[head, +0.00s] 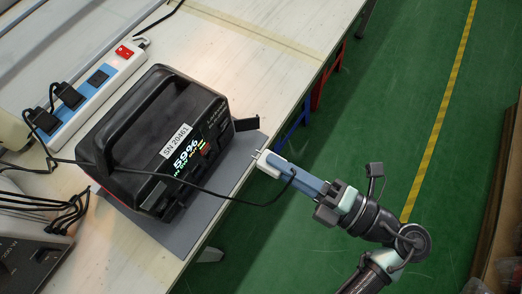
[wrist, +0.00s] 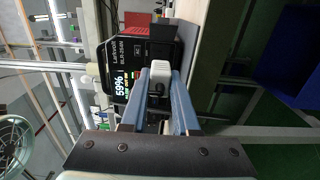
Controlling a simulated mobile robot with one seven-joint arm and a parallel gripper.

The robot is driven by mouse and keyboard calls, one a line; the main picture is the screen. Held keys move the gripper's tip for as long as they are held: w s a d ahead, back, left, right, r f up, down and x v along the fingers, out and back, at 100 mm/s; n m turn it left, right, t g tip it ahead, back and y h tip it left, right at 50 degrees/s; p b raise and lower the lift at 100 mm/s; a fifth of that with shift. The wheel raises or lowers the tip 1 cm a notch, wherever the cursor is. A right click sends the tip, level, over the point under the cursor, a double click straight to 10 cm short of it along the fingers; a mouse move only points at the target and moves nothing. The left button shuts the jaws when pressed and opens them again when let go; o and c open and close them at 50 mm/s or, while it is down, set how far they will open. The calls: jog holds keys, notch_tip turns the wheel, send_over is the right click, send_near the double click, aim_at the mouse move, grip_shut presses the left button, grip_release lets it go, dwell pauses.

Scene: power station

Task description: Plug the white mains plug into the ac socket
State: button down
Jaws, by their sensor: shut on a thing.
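The white mains plug (head: 267,164) is held at the tip of my gripper (head: 279,168). Its metal pins point up and left toward the black power station (head: 150,135), with a gap between them. The wrist view shows the plug (wrist: 159,72) between my two blue fingers (wrist: 160,88), which are shut on it. A black cable runs from the plug across the station's front. The station (wrist: 120,55) shows "59%" and an AC label in the wrist view. A black flap (head: 246,124) stands out from its right side. The ac socket's holes cannot be made out.
The station stands on a grey mat (head: 232,165) near the table's (head: 270,60) right edge. A white power strip (head: 97,95) with black plugs lies behind it at left. A grey device (head: 30,260) with cables is at lower left. Green floor lies right of the table.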

aim_at(261, 156)
jog(key=shift+x, duration=2.7)
jog(key=shift+w+a+p, duration=0.15)
jog(key=shift+p, duration=0.15)
jog(key=shift+w+a, duration=0.25)
jog(key=shift+a, duration=0.1)
jog(key=shift+w+a, duration=0.1)
jog(key=shift+a, duration=0.05)
jog(key=c, duration=0.6)
grip_release()
